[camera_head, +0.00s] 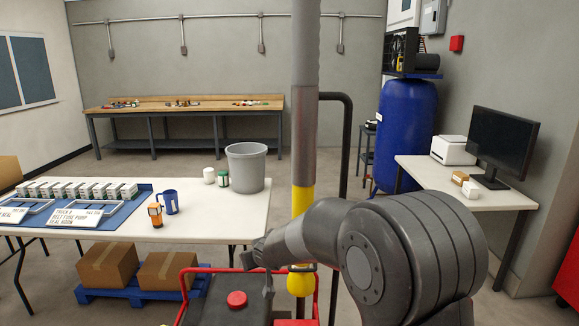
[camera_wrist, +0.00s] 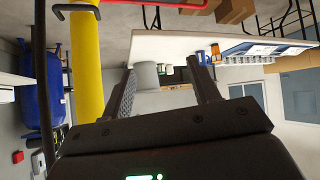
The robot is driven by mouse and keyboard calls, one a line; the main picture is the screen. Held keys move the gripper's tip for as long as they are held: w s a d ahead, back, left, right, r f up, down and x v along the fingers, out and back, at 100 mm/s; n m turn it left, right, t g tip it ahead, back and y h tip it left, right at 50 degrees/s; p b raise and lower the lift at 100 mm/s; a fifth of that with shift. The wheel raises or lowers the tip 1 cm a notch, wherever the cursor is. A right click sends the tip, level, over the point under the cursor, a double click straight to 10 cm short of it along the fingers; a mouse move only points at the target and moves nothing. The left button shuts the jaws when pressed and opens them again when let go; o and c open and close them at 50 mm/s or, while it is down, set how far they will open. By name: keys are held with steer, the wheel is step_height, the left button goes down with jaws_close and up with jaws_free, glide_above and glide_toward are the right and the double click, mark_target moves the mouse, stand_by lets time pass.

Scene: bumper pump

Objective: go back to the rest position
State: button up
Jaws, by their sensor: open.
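My gripper (camera_wrist: 163,88) shows in the wrist view with its two dark fingers spread apart and nothing between them. Past the fingertips, a grey bin (camera_wrist: 147,76) and the white table (camera_wrist: 165,45) appear tilted in that view, at a distance. In the head view my arm reaches in from the lower right, in front of the yellow and grey pole (camera_head: 303,195). I cannot clearly make out the fingers there. No fingertip appears to touch anything.
The white table (camera_head: 225,226) holds a grey bin (camera_head: 246,168), blue mug (camera_head: 168,201), orange item (camera_head: 155,214), two small jars and a blue mat (camera_head: 95,225) with white boxes. A red-framed cart (camera_head: 225,305) is close below my arm. A desk with a monitor (camera_head: 503,143) stands right.

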steer(key=s+d+r+m+g+h, duration=0.1)
steer(key=s+d+r+m+h, duration=0.1)
steer(key=s+d+r, duration=0.5)
steer(key=s+d+r+m+h, duration=0.2)
steer(key=s+d+r, duration=0.2)
steer(key=s+d, duration=0.6)
steer(key=s+d+g, duration=0.1)
steer(key=s+d, duration=0.2)
steer(key=s, duration=0.7)
steer(key=s+d+f+m+g, duration=0.1)
steer(key=s+d, duration=0.2)
steer(key=s, duration=0.7)
steer(key=shift+s+d+m, duration=0.15)
steer(key=shift+d+m, duration=0.15)
steer(key=shift+d, duration=0.1)
steer(key=shift+f, duration=0.1)
